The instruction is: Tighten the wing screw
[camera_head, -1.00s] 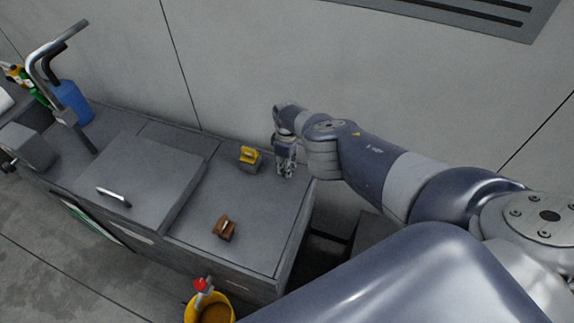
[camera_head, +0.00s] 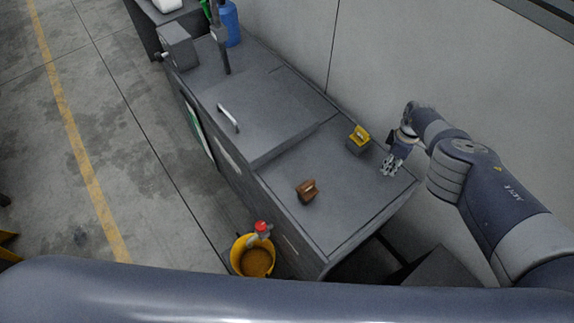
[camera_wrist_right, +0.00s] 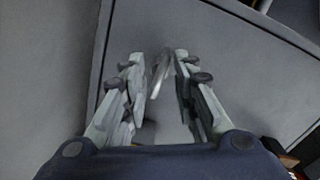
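My right gripper (camera_head: 390,168) points down over the right end of the grey bench, close to the right of a small yellow and grey block (camera_head: 358,140). In the right wrist view its two fingers (camera_wrist_right: 163,80) stand apart with a gap between them. A thin pale metallic piece (camera_wrist_right: 160,72) shows in that gap; I cannot tell whether it is the wing screw or whether a finger touches it. I cannot make out a wing screw in the head view. My left gripper is not in view.
A brown object (camera_head: 307,191) lies on the bench top (camera_head: 285,170). A lid with a pale handle (camera_head: 229,118) covers the bench's middle. A yellow bucket (camera_head: 237,262) with a red-topped fitting (camera_head: 262,228) stands at the front. The wall (camera_head: 420,60) rises close behind.

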